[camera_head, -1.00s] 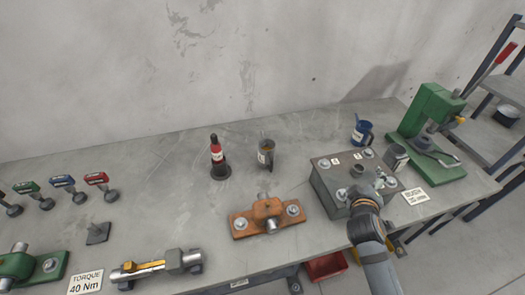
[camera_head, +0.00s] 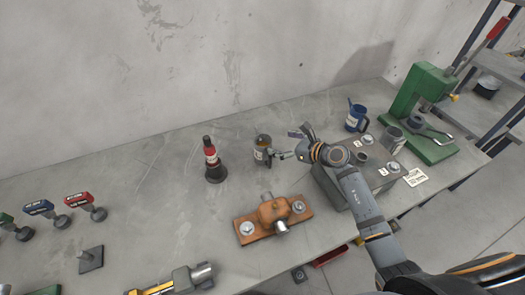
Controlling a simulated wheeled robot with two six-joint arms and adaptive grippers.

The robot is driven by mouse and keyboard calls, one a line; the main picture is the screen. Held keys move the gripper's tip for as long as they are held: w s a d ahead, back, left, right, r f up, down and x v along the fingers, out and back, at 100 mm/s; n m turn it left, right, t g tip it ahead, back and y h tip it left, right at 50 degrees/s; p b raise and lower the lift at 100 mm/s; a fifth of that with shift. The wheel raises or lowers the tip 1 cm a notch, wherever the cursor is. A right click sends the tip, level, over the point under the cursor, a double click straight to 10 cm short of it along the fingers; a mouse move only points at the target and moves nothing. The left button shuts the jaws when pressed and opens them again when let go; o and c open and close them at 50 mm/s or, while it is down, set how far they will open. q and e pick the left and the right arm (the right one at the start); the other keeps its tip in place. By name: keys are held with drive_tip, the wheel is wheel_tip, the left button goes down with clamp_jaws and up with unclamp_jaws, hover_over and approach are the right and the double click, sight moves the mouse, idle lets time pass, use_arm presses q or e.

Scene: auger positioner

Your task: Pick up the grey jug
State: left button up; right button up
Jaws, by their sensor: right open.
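The grey jug (camera_head: 262,151) stands upright on the bench near the middle of the picture, with a pale label on its side. My right gripper (camera_head: 289,145) is open just to the right of the jug. Its lower finger reaches close to the jug's right side; I cannot tell whether it touches. My right arm comes up from the lower right over the grey block. My left gripper is not in view.
A dark bottle with a red band (camera_head: 211,160) stands left of the jug. An orange bracket (camera_head: 270,214) lies in front. A grey block (camera_head: 330,184) is under my arm. A blue jug (camera_head: 356,117), a grey metal cup (camera_head: 393,140) and a green press (camera_head: 418,95) stand right.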

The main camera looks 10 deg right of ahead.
sight(266, 151)
drive_tip(key=f+b, duration=0.3)
drive_tip(key=f, duration=0.1)
drive_tip(key=f+b, duration=0.3)
drive_tip(key=f, duration=0.1)
drive_tip(key=shift+w+a+f, duration=0.1)
drive_tip(key=shift+w+f, duration=0.1)
drive_tip(key=shift+f, duration=0.05)
drive_tip(key=shift+w+a+r, duration=0.25)
drive_tip(key=shift+w+r, duration=0.05)
drive_tip(key=shift+w, duration=0.1)
drive_tip(key=b+x, duration=0.3)
drive_tip(key=x, duration=0.3)
drive_tip(key=shift+w+a, duration=0.2)
drive_tip(key=shift+w, duration=0.05)
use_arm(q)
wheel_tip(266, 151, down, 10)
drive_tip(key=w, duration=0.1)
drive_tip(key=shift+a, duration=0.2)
use_arm(e)
drive_tip(key=shift+r, duration=0.1)
drive_tip(key=shift+c, duration=1.2)
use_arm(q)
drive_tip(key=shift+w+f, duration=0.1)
use_arm(e)
drive_tip(key=c, duration=1.4)
drive_tip(key=shift+o, duration=0.2)
